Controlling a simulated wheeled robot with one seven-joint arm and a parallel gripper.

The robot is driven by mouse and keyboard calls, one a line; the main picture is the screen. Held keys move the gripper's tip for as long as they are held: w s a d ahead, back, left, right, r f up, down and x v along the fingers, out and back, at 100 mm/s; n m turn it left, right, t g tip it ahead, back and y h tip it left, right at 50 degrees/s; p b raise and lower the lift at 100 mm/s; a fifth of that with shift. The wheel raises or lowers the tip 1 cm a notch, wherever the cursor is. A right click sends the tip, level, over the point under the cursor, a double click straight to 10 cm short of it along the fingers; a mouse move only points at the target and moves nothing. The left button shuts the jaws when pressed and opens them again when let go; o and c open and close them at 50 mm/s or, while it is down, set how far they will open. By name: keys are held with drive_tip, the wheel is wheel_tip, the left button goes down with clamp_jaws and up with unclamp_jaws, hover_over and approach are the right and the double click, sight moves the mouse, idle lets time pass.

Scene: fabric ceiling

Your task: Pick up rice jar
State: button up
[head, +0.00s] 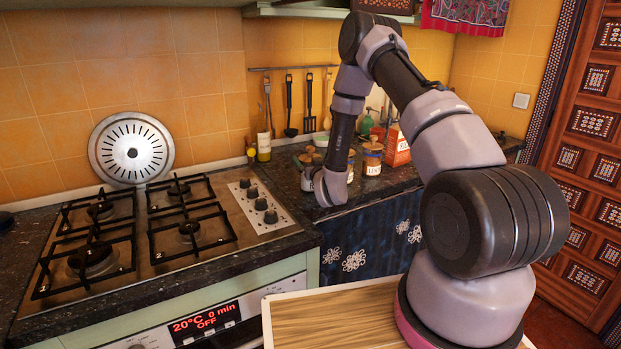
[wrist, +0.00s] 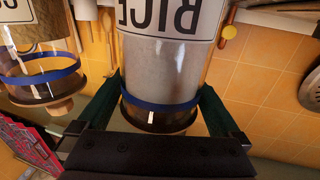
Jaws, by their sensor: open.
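The rice jar (wrist: 165,65) fills the middle of the wrist view, appearing upside down. It is clear glass with pale contents, a white RICE label, a blue band and a dark lid end. My gripper (wrist: 158,90) is open, with one dark green finger on each side of the jar near the banded end. I cannot tell whether either finger touches the glass. In the head view my wrist (head: 327,186) is low over the counter by the stove, and my fingers are hidden. Jar lids (head: 309,157) show just behind it, but I cannot read which jar is which.
A second banded jar (wrist: 40,60) stands close on the left in the wrist view. Another labelled jar (head: 372,158) and an orange box (head: 396,147) stand right of my wrist. The stove (head: 150,235) is at left; utensils (head: 309,105) hang on the wall behind.

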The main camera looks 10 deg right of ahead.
drive_tip(key=shift+w, duration=0.65)
drive_tip(key=c, duration=1.4)
clamp_jaws()
drive_tip(key=shift+r, duration=0.1)
